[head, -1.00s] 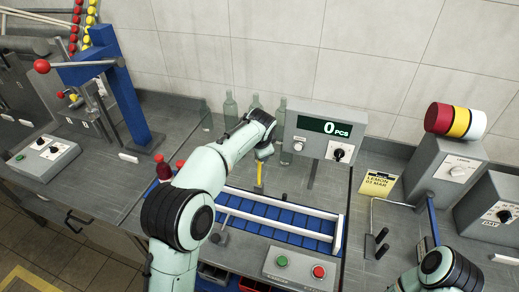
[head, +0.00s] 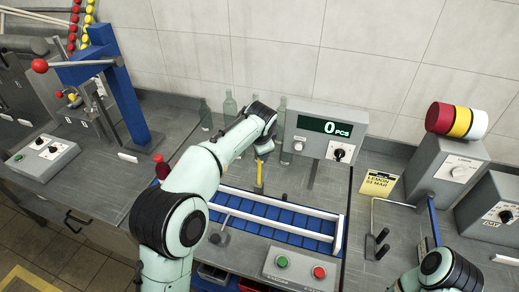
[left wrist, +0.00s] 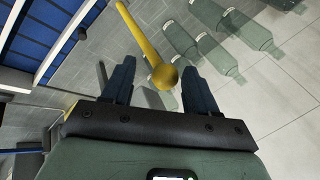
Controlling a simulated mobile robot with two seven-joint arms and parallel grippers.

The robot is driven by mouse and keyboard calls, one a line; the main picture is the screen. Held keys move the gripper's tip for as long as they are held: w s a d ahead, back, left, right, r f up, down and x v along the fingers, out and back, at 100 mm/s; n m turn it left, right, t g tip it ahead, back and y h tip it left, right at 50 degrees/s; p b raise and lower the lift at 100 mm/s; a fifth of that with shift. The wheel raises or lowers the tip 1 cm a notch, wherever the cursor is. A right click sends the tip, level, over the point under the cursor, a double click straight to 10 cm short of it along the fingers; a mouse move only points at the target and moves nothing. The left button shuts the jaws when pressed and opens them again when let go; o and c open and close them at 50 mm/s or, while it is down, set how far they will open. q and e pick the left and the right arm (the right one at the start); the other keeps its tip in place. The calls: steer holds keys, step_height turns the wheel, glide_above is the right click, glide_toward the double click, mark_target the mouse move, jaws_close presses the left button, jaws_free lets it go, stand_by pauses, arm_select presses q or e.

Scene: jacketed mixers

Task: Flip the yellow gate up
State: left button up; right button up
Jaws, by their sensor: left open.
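The yellow gate (head: 259,176) stands upright as a thin lever at the back of the blue conveyor in the head view. In the left wrist view the yellow gate (left wrist: 144,40) is a rod with a round knob at its end. My left gripper (left wrist: 158,82) is open, with the knob between its two dark fingers, nearer the right one; I cannot tell if they touch. In the head view my left gripper (head: 265,152) is just above the gate and mostly hidden by its own wrist. My right gripper is not in view; only part of that arm shows.
The blue conveyor (head: 270,228) has white rails. A counter display (head: 326,136) stands behind it to the right. A button box (head: 300,268) with green and red buttons sits in front.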

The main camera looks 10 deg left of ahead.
arm_select(q)
steer(key=v, duration=1)
steer(key=shift+f, duration=0.1)
